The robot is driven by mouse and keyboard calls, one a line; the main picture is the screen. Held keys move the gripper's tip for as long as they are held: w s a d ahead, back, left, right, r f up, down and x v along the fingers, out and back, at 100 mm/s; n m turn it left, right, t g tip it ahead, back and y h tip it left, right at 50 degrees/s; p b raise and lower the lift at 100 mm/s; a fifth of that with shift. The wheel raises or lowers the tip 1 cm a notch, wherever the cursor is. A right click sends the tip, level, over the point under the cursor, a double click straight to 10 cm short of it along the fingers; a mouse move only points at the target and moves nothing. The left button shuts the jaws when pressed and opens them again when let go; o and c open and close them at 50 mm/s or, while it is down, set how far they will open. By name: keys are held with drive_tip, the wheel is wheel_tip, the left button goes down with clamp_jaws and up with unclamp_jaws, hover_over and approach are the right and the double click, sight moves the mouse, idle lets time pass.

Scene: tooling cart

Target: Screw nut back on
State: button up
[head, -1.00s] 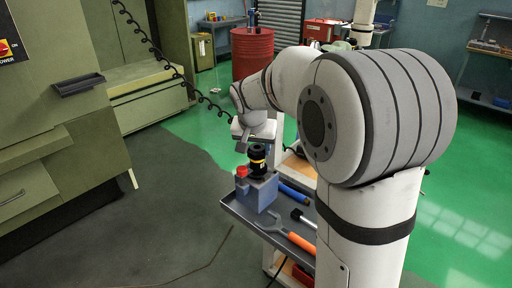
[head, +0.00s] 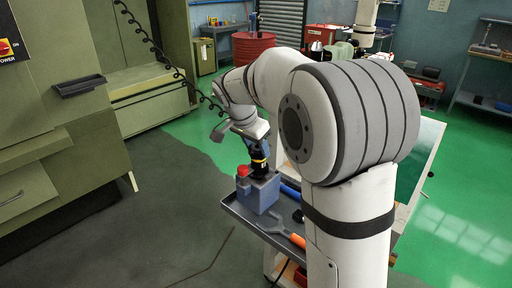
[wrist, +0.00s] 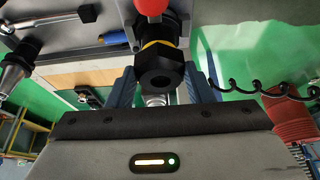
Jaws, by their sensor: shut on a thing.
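A black tool holder with a yellow band (head: 259,161) stands upright in a grey-blue block (head: 257,195) on the cart's tray. In the wrist view, the black nut (wrist: 160,66) is at the holder's near end, with its round opening facing me. My gripper (head: 257,150) is directly above the holder in the head view. In the wrist view its blue-grey fingers (wrist: 160,88) lie on both sides of the nut and are shut on it. The contact faces are partly hidden, and I cannot tell how far the nut is threaded.
A red knob (head: 242,171) rises from the block close beside the holder. An orange-handled tool (head: 284,234) lies on the grey tray (head: 236,212). A second tool holder (wrist: 17,66) shows at left in the wrist view. A coiled black cable (wrist: 262,90) hangs at right.

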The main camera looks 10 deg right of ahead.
drive_tip(key=m, duration=0.1)
drive_tip(key=m+g, duration=0.1)
drive_tip(key=m, duration=0.2)
drive_tip(key=shift+w+r+m+g+h, duration=0.1)
drive_tip(key=shift+w+m+g+h, duration=0.2)
drive_tip(key=shift+g, duration=0.1)
drive_tip(key=shift+m+g, duration=0.3)
drive_tip(key=shift+m, duration=0.4)
drive_tip(key=shift+p, duration=0.3)
drive_tip(key=shift+w+m+g+p, duration=0.1)
drive_tip(key=shift+m+g+p, duration=0.35)
drive_tip(key=shift+m, duration=0.65)
drive_tip(key=m+g+p, duration=0.1)
drive_tip(key=m, duration=0.2)
drive_tip(key=shift+w+m, duration=0.15)
drive_tip(key=shift+m, duration=0.25)
